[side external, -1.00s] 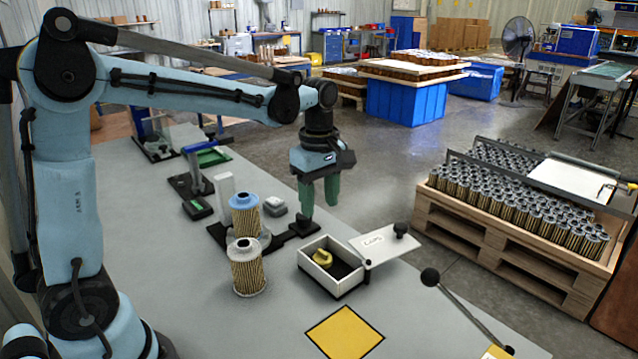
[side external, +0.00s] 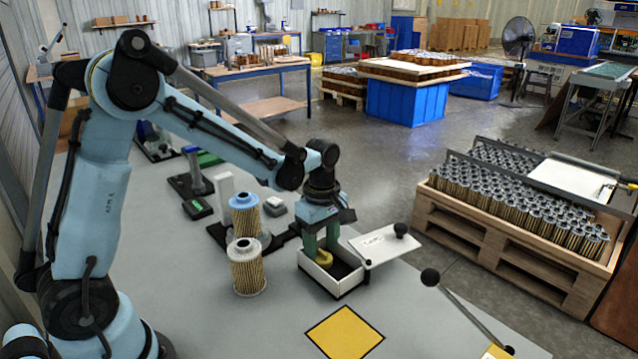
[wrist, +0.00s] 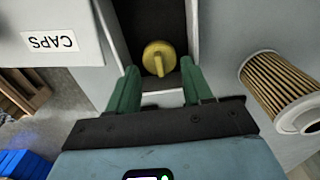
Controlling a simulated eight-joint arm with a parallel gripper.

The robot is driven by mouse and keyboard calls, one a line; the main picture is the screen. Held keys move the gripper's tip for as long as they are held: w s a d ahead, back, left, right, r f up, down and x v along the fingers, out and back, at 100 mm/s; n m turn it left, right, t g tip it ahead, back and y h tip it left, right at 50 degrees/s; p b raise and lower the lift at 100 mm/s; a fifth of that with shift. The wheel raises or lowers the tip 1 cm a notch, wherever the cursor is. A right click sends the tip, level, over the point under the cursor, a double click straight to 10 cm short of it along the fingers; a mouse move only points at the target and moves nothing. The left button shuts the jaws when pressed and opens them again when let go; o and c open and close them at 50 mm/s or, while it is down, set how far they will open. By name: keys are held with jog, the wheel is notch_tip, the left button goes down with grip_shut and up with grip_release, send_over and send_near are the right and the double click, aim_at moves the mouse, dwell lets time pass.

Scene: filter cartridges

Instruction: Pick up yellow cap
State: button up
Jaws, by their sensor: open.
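The yellow cap (side external: 323,258) lies inside a small white box (side external: 330,284) with a dark floor. In the wrist view the cap (wrist: 158,58) shows as a round disc with a raised bar across it. My gripper (side external: 321,250) has green fingers and points down over the box. In the wrist view its fingertips (wrist: 158,78) are apart, one to each side of the cap and nearer the bottom of the picture. Nothing is between the fingers. I cannot tell the exact height of the fingertips above the cap.
The box's white lid (side external: 385,246), with a black knob, extends to its right; in the wrist view it reads CAPS (wrist: 50,43). Two pleated filter cartridges (side external: 247,268) stand left of the box. A yellow square (side external: 344,333) marks the bench in front.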

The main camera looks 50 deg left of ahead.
jog(key=shift+f, duration=0.8)
jog(key=c, duration=0.5)
